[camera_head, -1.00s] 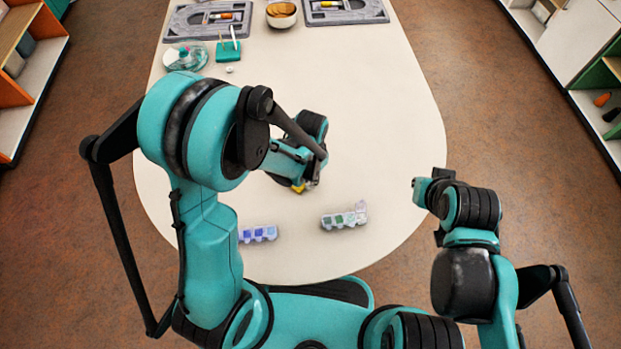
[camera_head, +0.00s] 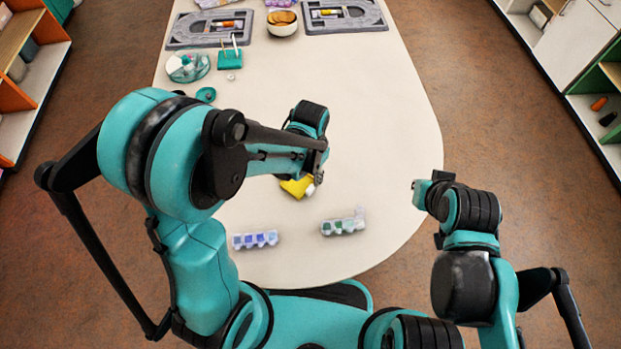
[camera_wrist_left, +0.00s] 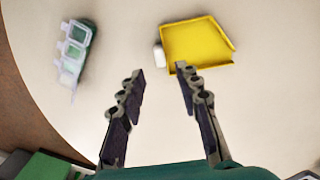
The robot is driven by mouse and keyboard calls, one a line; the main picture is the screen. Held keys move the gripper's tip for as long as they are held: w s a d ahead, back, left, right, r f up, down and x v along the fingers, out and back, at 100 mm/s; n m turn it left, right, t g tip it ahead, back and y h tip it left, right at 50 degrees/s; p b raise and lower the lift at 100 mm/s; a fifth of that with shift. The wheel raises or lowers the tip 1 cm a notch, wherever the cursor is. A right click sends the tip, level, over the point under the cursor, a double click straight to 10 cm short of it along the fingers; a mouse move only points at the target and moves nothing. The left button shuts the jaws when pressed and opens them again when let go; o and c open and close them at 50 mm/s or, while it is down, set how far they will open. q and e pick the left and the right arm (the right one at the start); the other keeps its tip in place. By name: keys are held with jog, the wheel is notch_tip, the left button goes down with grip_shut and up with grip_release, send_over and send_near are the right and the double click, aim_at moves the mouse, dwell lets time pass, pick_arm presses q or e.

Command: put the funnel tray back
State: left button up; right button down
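The yellow tray, which I take to be the funnel tray (camera_head: 297,187), lies on the table just below my left gripper in the head view, partly covered by it. In the left wrist view the yellow tray (camera_wrist_left: 197,45) lies flat beyond the fingertips, with a small white piece at its left edge. My left gripper (camera_wrist_left: 160,80) is open, with nothing between its fingers; it also shows in the head view (camera_head: 318,163). My right gripper (camera_head: 420,190) is at the table's right edge, apart from the tray; its fingers are too small to read.
Grey boards (camera_head: 345,24), a bowl (camera_head: 282,28), a teal stand (camera_head: 230,60), a clear round container (camera_head: 188,67) and a teal disc (camera_head: 206,94) are farther back. The table's right side is clear.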

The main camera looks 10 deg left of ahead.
pick_arm(q)
jog(key=s+a+r+n+t, duration=0.3)
jog(key=a+r, duration=0.2)
jog(key=r, duration=0.4)
jog(key=s+a+r+n+t+p, duration=0.1)
jog(key=s+a+r+t, duration=0.3)
jog(key=r, duration=0.5)
jog(key=shift+s+a+n, duration=0.25)
jog(key=shift+a+n, duration=0.3)
jog(key=shift+n, duration=0.35)
